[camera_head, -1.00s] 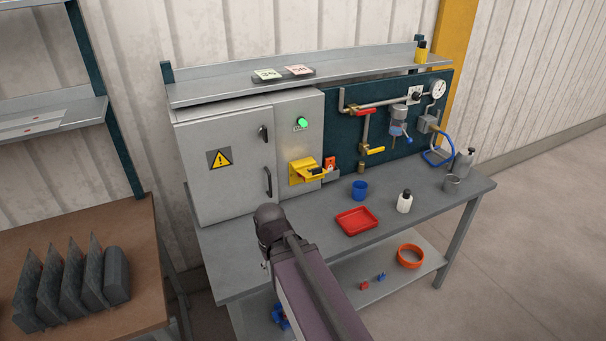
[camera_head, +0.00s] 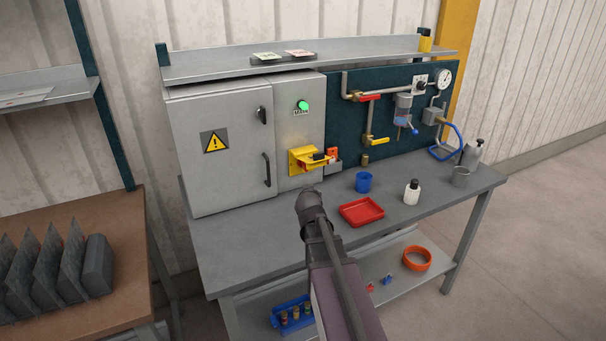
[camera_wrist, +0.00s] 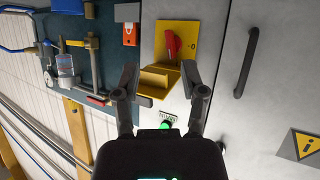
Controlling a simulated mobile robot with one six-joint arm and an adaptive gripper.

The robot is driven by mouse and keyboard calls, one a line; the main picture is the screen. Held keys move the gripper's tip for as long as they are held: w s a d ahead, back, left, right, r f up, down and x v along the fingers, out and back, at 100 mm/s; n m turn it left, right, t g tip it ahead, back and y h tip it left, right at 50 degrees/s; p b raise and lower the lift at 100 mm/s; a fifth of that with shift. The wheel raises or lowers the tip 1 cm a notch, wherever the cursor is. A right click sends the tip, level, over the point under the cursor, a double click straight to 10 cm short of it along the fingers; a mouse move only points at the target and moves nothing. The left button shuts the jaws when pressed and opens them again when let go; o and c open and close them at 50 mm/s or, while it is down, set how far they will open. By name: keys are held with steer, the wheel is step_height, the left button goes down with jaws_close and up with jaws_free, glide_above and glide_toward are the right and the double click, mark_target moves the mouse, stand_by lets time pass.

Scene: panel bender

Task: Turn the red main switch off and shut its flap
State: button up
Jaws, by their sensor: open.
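The yellow switch plate (camera_head: 296,162) is on the front of the grey cabinet, below the green lamp. In the wrist view, which is upside down, the red main switch (camera_wrist: 172,45) sits on this plate, its handle roughly upright in the picture. A "0" mark is to its right. The yellow flap (camera_wrist: 157,80) is open and sticks out from the plate. My gripper (camera_wrist: 161,75) is open and empty, with its two fingers apart on either side of the flap in that view. Whether they touch it, I cannot tell. In the head view my wrist hides the fingers.
The green lamp (camera_head: 303,105) is lit. A cabinet door handle (camera_head: 267,169) is left of the plate. An orange-red tag (camera_head: 332,153) hangs right of it. A red tray (camera_head: 361,211), a blue cup (camera_head: 363,182) and a white bottle (camera_head: 412,192) stand on the bench.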

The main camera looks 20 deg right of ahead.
mark_target(304, 167)
steer(key=w+d+n+t+y+b, duration=0.5)
steer(key=d+n+t+y+b, duration=0.3)
steer(key=t+b, duration=0.3)
steer(key=shift+w+d+f+n+y+b, duration=0.3)
steer(key=shift+d+f+y+b, duration=0.15)
steer(key=shift+b, duration=1.4)
steer(key=shift+w+a, duration=0.1)
steer(key=shift+w+a+r+p, duration=0.2)
steer(key=shift+w+a, duration=0.15)
steer(key=shift+w, duration=2.05)
steer(key=shift+w+a+r+p, duration=0.2)
steer(key=shift+w+a, duration=0.15)
steer(key=shift+w, duration=2.05)
steer(key=shift+w+a+r+p, duration=0.2)
steer(key=shift+w+a, duration=0.15)
steer(key=shift+w, duration=2.05)
